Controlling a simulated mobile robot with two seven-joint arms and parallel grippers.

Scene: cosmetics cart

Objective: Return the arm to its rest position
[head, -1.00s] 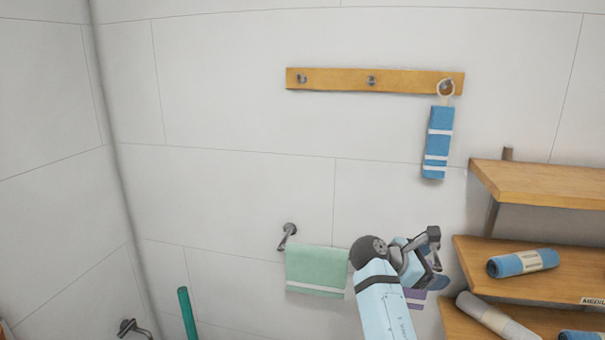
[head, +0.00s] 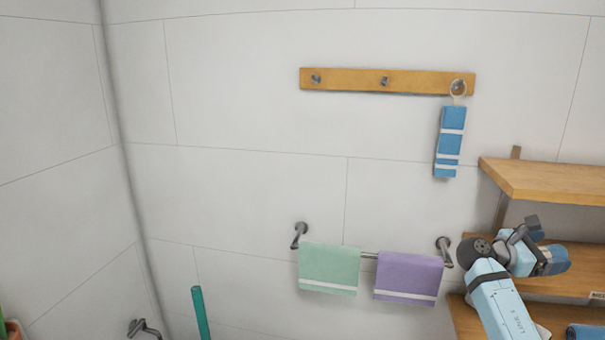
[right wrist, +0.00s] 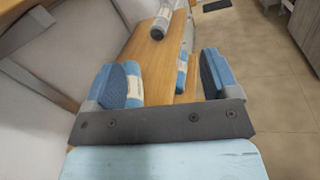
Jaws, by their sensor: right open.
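My right gripper (head: 550,260) is in front of the wooden shelves at the right of the head view. In the right wrist view its two blue-padded fingers (right wrist: 168,82) stand wide apart. No object is clamped between them. Rolled towels lie beyond the fingers, including a blue roll (right wrist: 135,84) close to the left finger; I cannot tell whether they touch. My left gripper is not in view. A blue striped towel (head: 450,142) hangs by a ring from the right hook of the wall-mounted wooden hook board (head: 345,80).
A green towel (head: 328,270) and a purple towel (head: 408,277) hang on the wall rail, left of my right arm. The upper shelf (head: 550,180) juts out above my gripper. A green pole (head: 200,312) stands at lower left.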

